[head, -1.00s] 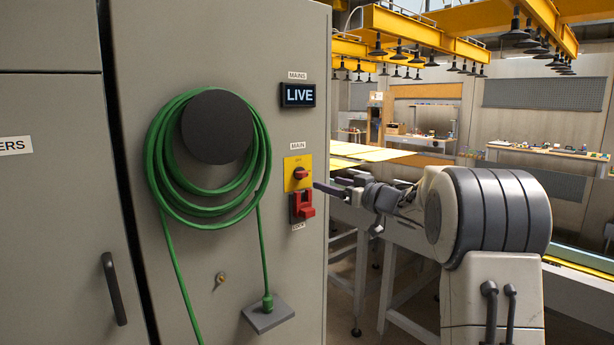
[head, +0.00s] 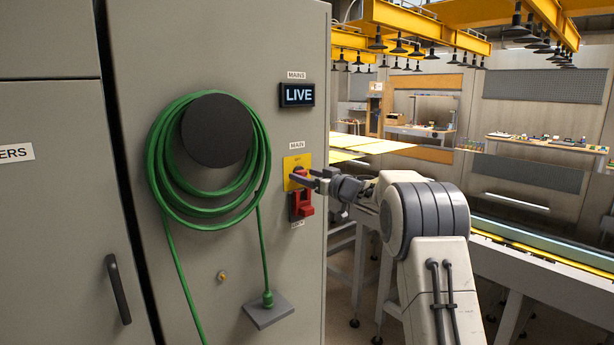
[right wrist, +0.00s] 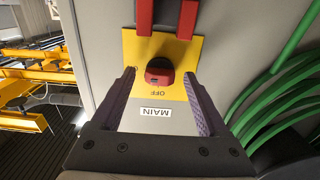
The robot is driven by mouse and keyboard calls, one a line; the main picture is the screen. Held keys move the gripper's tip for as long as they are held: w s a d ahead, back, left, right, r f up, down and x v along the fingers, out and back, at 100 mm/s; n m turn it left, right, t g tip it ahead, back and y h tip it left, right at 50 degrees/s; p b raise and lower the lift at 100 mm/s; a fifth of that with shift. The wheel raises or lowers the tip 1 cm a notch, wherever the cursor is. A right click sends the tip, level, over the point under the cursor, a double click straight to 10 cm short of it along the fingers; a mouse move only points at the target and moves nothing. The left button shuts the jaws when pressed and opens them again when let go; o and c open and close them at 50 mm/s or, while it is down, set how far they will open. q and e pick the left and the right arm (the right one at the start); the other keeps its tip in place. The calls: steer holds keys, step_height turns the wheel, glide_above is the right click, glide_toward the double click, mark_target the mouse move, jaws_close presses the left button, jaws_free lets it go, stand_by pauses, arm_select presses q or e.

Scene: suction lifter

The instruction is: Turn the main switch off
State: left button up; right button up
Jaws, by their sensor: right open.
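The main switch is a red knob on a yellow plate (head: 290,182) on the grey cabinet's front, under a MAIN label (head: 297,146). In the right wrist view the red knob (right wrist: 160,71) sits between the fingertips of my right gripper (right wrist: 158,78), which is open around it; I cannot tell whether the fingers touch it. An OFF mark shows on the plate in the right wrist view. The display above (head: 297,95) reads LIVE. My left gripper is not in view.
A red lockout-like part (head: 301,205) is mounted directly below the switch. A coiled green cable (head: 159,170) hangs on a round black holder (head: 217,129) to the left. A conveyor frame (head: 510,275) and yellow overhead beams (head: 440,35) with suction cups stand at right.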

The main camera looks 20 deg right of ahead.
jaws_close()
steer(key=n+b, duration=0.1)
steer(key=n, duration=0.3)
steer(key=shift+f, duration=0.1)
steer(key=n+b, duration=0.1)
steer(key=n, duration=0.3)
steer(key=n+b, duration=0.3)
steer(key=n, duration=0.2)
steer(key=shift+n, duration=0.4)
steer(key=shift+n+b, duration=0.85)
steer(key=shift+n, duration=1.15)
